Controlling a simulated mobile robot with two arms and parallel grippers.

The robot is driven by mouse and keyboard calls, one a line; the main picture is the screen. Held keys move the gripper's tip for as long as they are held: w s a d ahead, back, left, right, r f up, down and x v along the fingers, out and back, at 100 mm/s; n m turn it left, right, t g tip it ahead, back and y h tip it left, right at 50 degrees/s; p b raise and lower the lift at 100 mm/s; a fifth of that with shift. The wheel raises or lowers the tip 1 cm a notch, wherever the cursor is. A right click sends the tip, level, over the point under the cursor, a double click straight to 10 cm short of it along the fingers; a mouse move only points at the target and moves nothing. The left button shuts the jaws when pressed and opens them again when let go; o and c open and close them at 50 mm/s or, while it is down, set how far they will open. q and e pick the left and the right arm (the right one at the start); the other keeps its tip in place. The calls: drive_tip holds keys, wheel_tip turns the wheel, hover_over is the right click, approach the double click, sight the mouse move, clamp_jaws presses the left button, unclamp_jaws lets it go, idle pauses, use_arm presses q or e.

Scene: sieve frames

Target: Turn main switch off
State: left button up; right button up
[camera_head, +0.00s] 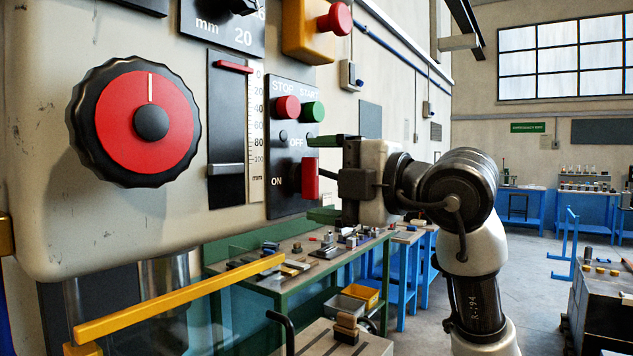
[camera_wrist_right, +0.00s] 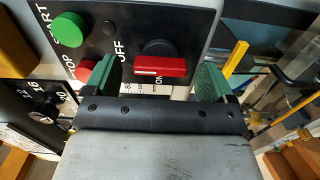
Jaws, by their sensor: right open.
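The main switch (camera_head: 310,178) is a red bar handle on a black knob, on the dark control panel. OFF is printed above it and ON to its left. The handle stands upright in the head view, in line with OFF; in the right wrist view the switch (camera_wrist_right: 160,66) has a pale mark at its end nearer OFF. My right gripper (camera_head: 321,178) is open, with one green finger above the handle and one below. In the right wrist view the gripper (camera_wrist_right: 158,79) has the handle between its fingers, with gaps on both sides. My left gripper is not in view.
Red STOP (camera_head: 287,107) and green START (camera_head: 312,111) buttons sit just above the switch. A red emergency knob (camera_head: 336,19) is higher right, and a large red dial (camera_head: 138,121) left. A yellow bar (camera_head: 180,297) runs below. Workbenches stand behind.

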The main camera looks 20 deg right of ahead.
drive_tip(key=b+v, duration=0.2)
drive_tip(key=v, duration=0.7)
drive_tip(key=shift+s+d, duration=0.2)
drive_tip(key=shift+d, duration=0.05)
